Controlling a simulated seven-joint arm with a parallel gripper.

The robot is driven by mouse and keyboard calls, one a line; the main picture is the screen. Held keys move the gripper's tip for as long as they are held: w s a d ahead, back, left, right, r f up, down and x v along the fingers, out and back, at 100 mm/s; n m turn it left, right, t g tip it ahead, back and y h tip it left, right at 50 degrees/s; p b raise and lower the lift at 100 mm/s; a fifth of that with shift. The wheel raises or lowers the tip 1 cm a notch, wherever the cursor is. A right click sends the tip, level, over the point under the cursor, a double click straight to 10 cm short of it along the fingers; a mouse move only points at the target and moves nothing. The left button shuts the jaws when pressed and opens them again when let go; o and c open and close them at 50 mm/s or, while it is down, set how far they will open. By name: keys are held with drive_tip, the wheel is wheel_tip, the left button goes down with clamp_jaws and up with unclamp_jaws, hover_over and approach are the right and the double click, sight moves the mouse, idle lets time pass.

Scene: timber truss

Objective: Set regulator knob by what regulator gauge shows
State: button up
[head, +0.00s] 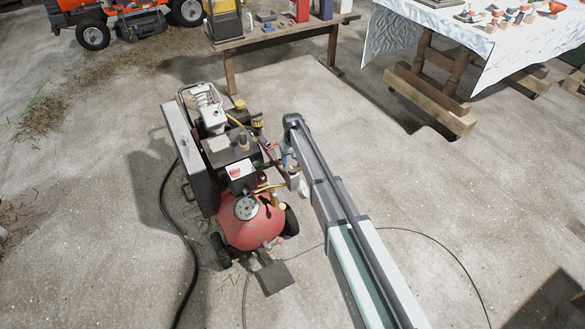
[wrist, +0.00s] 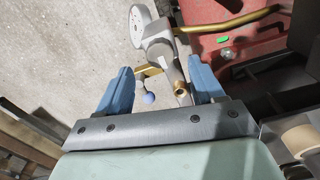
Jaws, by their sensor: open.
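The compressor has a red tank (head: 250,228) and stands left of my arm in the head view. My gripper (wrist: 160,72) is open, with one blue finger on each side of a grey regulator fitting (wrist: 171,66). A brass port and a small lever with a blue ball (wrist: 148,97) also show between the fingers. A pale round regulator gauge (wrist: 140,19) sits beyond the fingertips; its reading is too small to tell. I cannot clearly make out which part is the regulator knob. In the head view my arm covers part of this area.
A larger dial (head: 245,208) is on the front of the tank. A brass pipe (wrist: 230,22) runs over the red metal close to the right finger. A black hose (head: 188,235) lies left of the compressor. A wooden bench (head: 275,38) stands behind; the floor around is mostly clear.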

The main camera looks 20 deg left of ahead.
sight(292, 169)
drive_tip(key=shift+f, duration=2.55)
drive_tip(key=shift+c, duration=0.5)
drive_tip(key=c, duration=1)
drive_tip(key=shift+o, duration=0.2)
drive_tip(key=m, duration=0.4)
drive_tip(key=shift+m, duration=2.7)
